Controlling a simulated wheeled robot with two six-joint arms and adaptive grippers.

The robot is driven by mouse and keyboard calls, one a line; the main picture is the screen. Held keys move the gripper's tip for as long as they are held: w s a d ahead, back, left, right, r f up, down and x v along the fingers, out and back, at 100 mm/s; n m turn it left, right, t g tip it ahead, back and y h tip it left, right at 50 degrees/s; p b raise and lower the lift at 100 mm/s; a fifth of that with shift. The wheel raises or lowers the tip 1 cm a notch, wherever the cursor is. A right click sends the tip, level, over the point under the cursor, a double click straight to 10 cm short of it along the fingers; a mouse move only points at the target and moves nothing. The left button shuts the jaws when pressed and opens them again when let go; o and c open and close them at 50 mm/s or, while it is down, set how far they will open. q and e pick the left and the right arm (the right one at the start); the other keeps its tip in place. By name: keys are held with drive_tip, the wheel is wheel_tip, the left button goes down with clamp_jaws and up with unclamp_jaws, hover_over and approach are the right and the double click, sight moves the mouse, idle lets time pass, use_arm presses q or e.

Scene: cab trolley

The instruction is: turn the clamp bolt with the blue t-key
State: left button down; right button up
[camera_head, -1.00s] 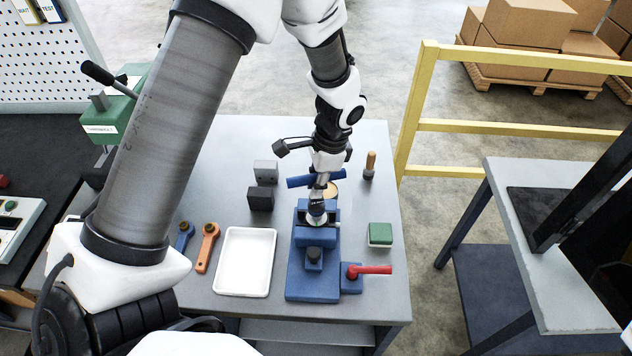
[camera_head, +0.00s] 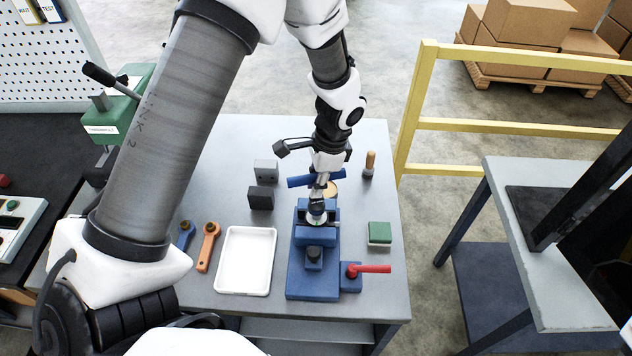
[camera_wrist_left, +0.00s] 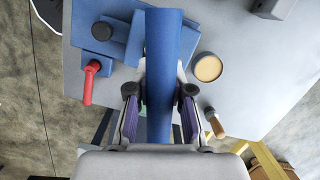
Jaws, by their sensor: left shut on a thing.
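The blue T-key (camera_head: 302,181) is in my left gripper (camera_head: 319,180), above the back part of the blue clamp fixture (camera_head: 313,279). In the left wrist view the key's blue bar (camera_wrist_left: 164,60) runs between the two fingers of my left gripper (camera_wrist_left: 160,110), which are shut on it. The key's lower end meets the top of the fixture near a pale round part (camera_head: 317,219). The clamp bolt itself is hidden under the key and gripper, so I cannot tell whether the key is seated on it. My right gripper is not in view.
A red-handled lever (camera_head: 373,269) sits at the fixture's front right. A yellow rail (camera_head: 470,125) is beyond.

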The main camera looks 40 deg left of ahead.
sight(316, 207)
use_arm(q)
drive_tip(key=shift+p, duration=0.3)
drive_tip(key=shift+w+b+x, duration=0.2)
drive_tip(key=shift+b+x, duration=0.5)
drive_tip(key=shift+x, duration=0.65)
drive_tip(key=shift+d+f, duration=0.1)
drive_tip(key=shift+d, duration=0.1)
